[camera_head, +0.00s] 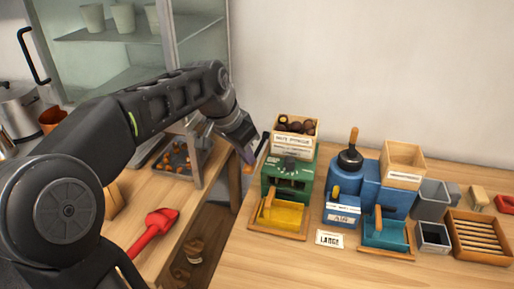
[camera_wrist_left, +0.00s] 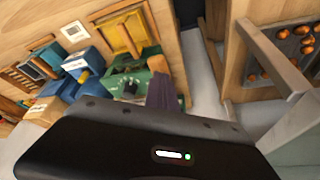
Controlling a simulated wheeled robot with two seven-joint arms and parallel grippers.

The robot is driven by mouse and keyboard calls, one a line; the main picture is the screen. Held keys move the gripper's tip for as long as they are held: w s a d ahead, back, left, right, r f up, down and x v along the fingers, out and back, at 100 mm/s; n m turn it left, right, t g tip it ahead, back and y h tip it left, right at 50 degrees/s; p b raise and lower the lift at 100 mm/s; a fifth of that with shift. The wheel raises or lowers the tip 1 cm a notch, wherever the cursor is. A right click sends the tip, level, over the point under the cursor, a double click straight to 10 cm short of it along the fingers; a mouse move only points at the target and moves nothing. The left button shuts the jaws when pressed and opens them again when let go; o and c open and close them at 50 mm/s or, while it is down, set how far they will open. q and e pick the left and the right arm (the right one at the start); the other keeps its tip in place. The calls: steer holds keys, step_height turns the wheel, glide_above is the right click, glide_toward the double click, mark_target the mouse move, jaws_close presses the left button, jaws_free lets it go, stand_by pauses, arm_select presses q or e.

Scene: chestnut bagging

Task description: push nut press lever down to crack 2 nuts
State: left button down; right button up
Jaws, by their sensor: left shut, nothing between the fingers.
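The green nut press (camera_head: 301,184) stands on the right-hand table, with a wooden box (camera_head: 293,140) of dark nuts on top. A yellow tray (camera_head: 283,214) sits in front of it. A dark lever handle (camera_head: 263,143) rises at the press's left side. My left gripper (camera_head: 248,158) is shut and empty, pointing down just left of that handle; whether they touch I cannot tell. In the left wrist view the gripper (camera_wrist_left: 163,92) overlaps the edge of the green press (camera_wrist_left: 134,84). My right gripper is not in view.
Right of the press stand a blue machine (camera_head: 371,190) with a wood-handled lever, a teal tray (camera_head: 386,233) and grey bins (camera_head: 432,200). A white card (camera_head: 329,239) lies in front. A red scoop (camera_head: 160,222) and a tray of orange-brown nuts (camera_head: 180,158) are on the left counter.

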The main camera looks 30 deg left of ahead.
mark_target(243, 170)
arm_select(q)
steer(key=shift+s+d+f+b, duration=0.1)
steer(key=shift+s+f+b, duration=0.05)
steer(key=shift+f+b, duration=0.4)
steer(key=shift+s+f+b, duration=0.1)
steer(key=shift+f+b, duration=0.3)
steer(key=shift+f, duration=0.2)
steer(key=shift+s+f+b, duration=0.15)
steer(key=shift+f+b, duration=0.8)
steer(key=shift+f, duration=0.2)
steer(key=shift+f+b, duration=0.45)
steer(key=shift+f, duration=0.05)
steer(key=r+p, duration=0.3)
steer(key=w+r+p, duration=0.1)
steer(key=r+p, duration=0.1)
steer(key=r, duration=0.1)
steer(key=r+p, duration=0.3)
steer(key=r, duration=0.1)
steer(key=shift+w+p, duration=0.3)
steer(key=shift+p, duration=0.05)
